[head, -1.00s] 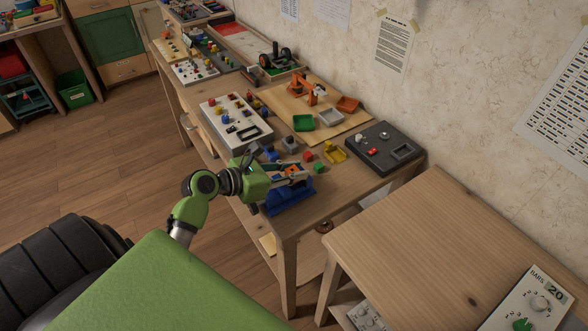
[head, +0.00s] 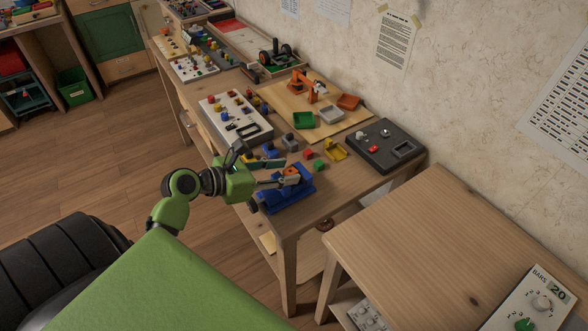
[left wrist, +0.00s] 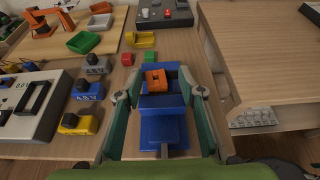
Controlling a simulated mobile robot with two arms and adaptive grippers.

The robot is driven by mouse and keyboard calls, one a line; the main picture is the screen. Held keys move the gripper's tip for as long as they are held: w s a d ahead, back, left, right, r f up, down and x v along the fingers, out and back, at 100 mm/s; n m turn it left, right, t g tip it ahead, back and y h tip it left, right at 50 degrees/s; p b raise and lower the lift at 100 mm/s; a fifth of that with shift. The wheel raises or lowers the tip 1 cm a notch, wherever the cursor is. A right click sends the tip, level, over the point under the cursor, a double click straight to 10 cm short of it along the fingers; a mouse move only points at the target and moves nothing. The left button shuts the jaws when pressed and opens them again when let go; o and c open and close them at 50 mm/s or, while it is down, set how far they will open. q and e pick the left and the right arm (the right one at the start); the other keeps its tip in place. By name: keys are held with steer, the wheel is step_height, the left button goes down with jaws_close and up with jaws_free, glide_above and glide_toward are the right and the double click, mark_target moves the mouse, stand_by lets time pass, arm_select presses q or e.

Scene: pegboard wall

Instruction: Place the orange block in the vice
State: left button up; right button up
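The orange block (head: 291,171) sits at the blue vice (head: 287,197) near the table's front corner. In the left wrist view the orange block (left wrist: 157,79) appears between the vice's blue jaws, slightly turned, behind the near jaw (left wrist: 162,103). My left gripper (head: 288,172) is open, its fingers spread on either side of the block with gaps showing. The open left gripper also shows in the left wrist view (left wrist: 160,84). How deep the block sits in the jaws is hard to tell. My right gripper is not in view.
A dark control box (head: 384,148) stands at the back right. A white panel (head: 237,118) lies to the left. A second table (head: 430,230) is at the right.

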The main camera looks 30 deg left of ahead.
arm_select(q)
steer(key=v, duration=0.8)
steer(key=shift+r, duration=0.35)
steer(key=shift+s, duration=0.1)
